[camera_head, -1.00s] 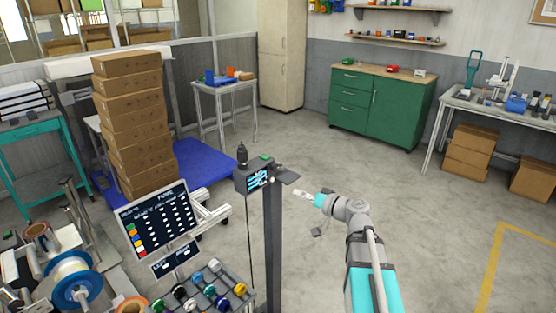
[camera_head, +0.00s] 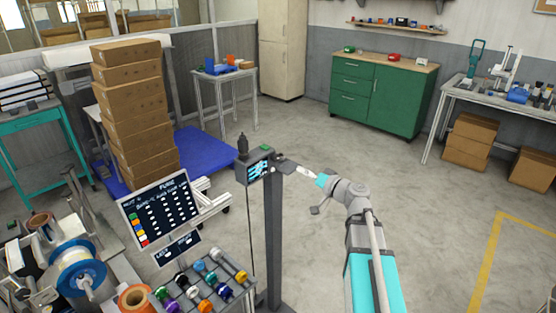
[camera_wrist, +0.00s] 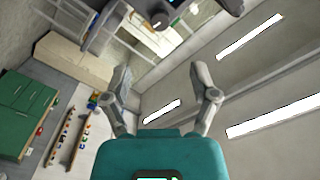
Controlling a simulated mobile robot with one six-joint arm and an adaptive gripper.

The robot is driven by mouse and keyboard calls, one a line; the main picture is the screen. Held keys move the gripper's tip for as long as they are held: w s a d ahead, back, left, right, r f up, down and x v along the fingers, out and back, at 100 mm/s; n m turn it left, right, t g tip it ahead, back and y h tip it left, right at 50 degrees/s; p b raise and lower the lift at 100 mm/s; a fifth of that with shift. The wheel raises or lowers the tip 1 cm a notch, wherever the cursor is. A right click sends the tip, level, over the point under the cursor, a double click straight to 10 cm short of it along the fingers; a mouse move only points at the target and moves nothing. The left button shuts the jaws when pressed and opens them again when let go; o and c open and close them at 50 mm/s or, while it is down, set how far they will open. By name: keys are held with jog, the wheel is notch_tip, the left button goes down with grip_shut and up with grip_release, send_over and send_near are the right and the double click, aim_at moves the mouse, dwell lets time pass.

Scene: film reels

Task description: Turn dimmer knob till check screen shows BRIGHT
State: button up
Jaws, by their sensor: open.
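A dark grey box (camera_head: 243,172) stands on top of a dark post (camera_head: 272,235). Its small screen (camera_head: 261,169) is lit with light-blue marks too small to read. My gripper (camera_head: 300,169) is just right of the box, near a dark flat plate (camera_head: 284,162) on its right side. In the wrist view my gripper (camera_wrist: 163,75) is open, with nothing between its fingers. A dark round part (camera_wrist: 158,17), perhaps the dimmer knob, shows at the top edge beyond the fingertips, partly cut off. I cannot make out a knob in the head view.
A green cabinet (camera_head: 380,97) stands at the back.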

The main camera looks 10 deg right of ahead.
aim_at(277, 159)
jog(key=x, duration=1.2)
jog(key=shift+c, duration=0.2)
grip_shut()
